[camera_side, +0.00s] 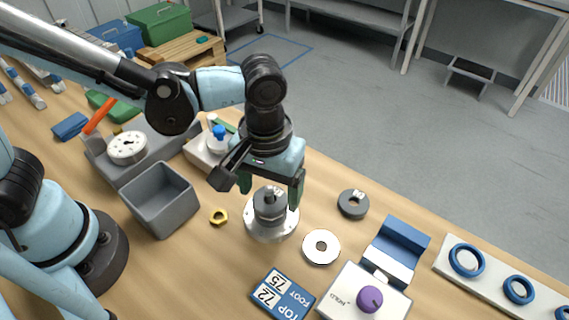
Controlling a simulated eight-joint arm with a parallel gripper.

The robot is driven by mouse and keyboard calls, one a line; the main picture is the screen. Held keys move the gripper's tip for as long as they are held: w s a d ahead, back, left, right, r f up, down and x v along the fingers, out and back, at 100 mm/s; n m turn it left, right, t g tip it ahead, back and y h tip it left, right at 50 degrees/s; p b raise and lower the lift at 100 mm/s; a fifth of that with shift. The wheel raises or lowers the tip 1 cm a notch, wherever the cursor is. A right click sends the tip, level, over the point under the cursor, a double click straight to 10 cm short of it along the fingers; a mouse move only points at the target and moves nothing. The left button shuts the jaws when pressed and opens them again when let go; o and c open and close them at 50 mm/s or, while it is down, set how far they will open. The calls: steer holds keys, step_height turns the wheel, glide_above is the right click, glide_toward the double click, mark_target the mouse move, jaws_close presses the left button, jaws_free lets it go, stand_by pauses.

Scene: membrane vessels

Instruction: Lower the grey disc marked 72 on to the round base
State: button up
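A dark grey round piece (268,208) with a small pale label on top stands over the white round base (259,232); the label is too small to read. A second dark grey disc (346,209), with a hole and a pale mark I cannot read, lies flat on the table to the right. I cannot tell which is marked 72. My gripper (268,197) points down over the base, its fingers on either side of the grey piece. Narrow gaps show between fingers and piece, so it looks open. Whether the piece rests fully on the base is unclear.
A grey bin (163,213), a blue card reading 72 and 75 (283,296), a white box with a purple knob (345,289) and a blue-ring rack (493,279) stand around.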

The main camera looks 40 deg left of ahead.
steer(key=shift+o, duration=0.7)
steer(key=shift+r, duration=0.15)
step_height(320, 180, up, 12)
stand_by(0.5)
steer(key=w+a+f+m+t, duration=0.1)
steer(key=a+f+t, duration=0.1)
steer(key=a, duration=0.8)
steer(key=w+a+f+m+t, duration=0.1)
steer(key=a+t, duration=0.4)
steer(key=a, duration=0.5)
steer(key=shift+f+m, duration=0.5)
steer(key=shift+f, duration=0.35)
